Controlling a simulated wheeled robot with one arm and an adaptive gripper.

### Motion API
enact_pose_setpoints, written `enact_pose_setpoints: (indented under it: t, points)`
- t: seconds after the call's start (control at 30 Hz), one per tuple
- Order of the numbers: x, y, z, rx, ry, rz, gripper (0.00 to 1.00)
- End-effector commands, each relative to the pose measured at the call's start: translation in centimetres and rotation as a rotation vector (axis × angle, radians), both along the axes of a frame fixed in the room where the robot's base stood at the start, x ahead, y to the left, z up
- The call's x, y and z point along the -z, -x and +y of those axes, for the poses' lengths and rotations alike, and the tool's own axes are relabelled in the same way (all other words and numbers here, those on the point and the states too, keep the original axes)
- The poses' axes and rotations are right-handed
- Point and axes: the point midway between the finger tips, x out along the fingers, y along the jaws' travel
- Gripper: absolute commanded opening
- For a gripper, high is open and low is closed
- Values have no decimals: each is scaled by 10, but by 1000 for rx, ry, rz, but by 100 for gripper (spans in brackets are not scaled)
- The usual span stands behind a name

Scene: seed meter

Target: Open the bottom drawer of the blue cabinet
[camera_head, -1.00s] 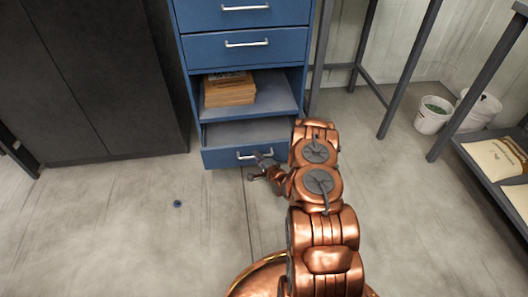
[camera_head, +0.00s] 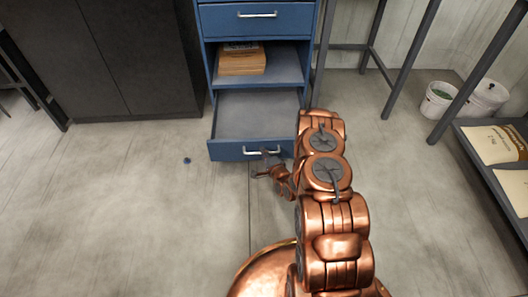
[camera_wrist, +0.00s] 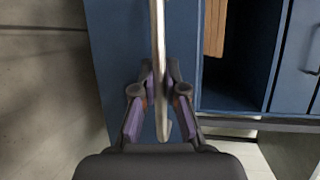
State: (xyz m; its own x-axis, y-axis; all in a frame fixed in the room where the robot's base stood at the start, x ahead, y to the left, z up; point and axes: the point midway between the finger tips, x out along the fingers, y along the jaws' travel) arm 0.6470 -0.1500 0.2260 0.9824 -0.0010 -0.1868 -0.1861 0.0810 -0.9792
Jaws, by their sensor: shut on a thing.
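The blue cabinet (camera_head: 205,62) stands at the top middle of the head view. Its bottom drawer (camera_head: 240,120) is pulled out, and its empty grey inside shows. The drawer's silver handle (camera_head: 250,152) is on its blue front. My gripper (camera_head: 268,160) is at the right part of this handle. In the wrist view, the handle (camera_wrist: 158,45) runs upright between the two fingers of my gripper (camera_wrist: 158,92), which is shut on it. The arm hides the right end of the drawer in the head view.
An open shelf above the drawer holds a stack of brown boards or papers (camera_head: 242,62). A closed drawer (camera_head: 258,20) is above that. A dark cabinet (camera_head: 145,55) stands left. White buckets (camera_head: 436,101) and a rack are right.

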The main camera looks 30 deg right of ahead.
Motion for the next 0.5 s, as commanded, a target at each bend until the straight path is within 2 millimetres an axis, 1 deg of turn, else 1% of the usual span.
enact_pose_setpoints:
  t: [0.23, 0.27, 0.4, 0.5]
  points:
    - [0, 0, -1, 2, 0, 1, 0]
    - [0, 0, -1, 2, 0, 1, 14]
    - [0, 0, 1, 0, 0, 1, 28]
    - [0, 0, 1, -1, 0, 1, 37]
